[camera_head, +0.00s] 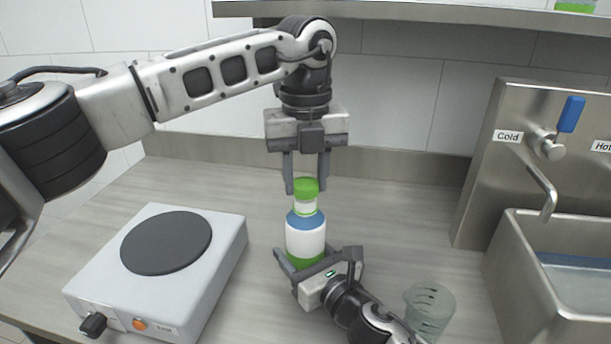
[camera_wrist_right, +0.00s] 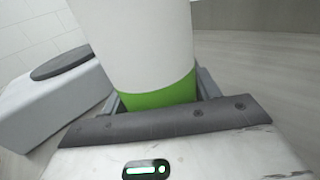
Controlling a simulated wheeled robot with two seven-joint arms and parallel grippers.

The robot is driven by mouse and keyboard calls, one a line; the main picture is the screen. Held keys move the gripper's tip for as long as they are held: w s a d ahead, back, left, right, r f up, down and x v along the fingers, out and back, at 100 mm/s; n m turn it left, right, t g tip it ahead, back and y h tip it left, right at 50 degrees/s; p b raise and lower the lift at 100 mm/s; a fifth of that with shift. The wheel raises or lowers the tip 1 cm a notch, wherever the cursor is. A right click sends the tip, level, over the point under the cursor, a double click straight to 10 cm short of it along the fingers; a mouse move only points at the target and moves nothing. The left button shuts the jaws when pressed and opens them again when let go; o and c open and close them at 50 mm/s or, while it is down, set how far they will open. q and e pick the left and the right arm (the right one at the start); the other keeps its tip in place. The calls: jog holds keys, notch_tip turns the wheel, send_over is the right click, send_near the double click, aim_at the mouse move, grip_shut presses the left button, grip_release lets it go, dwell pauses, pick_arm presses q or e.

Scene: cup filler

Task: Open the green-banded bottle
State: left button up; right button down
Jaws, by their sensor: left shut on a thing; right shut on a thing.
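The green-banded bottle (camera_head: 306,234) stands upright on the counter, white with a blue shoulder, a green lower band and a green cap (camera_head: 306,187). My left gripper (camera_head: 306,186) comes down from above and is shut on the cap, which sits at the bottle's neck. My right gripper (camera_head: 318,262) is shut around the bottle's lower part from the front. In the right wrist view the white body and green band (camera_wrist_right: 160,95) fill the space between the fingers; the cap is out of that view.
A hot plate (camera_head: 205,262) stands at the left, with a dark round plate on top. A clear cup (camera_head: 430,308) stands right of my right wrist. A metal sink (camera_head: 545,265) with a cold tap (camera_head: 545,190) is at the right. The counter behind the bottle is clear.

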aim_at(305, 183)
pick_arm(q)
jog(key=shift+r, duration=0.1)
pick_arm(e)
jog(key=shift+f, duration=0.1)
pick_arm(q)
jog(key=shift+r, duration=1.9)
pick_arm(e)
jog(key=shift+c, duration=1.5)
grip_release()
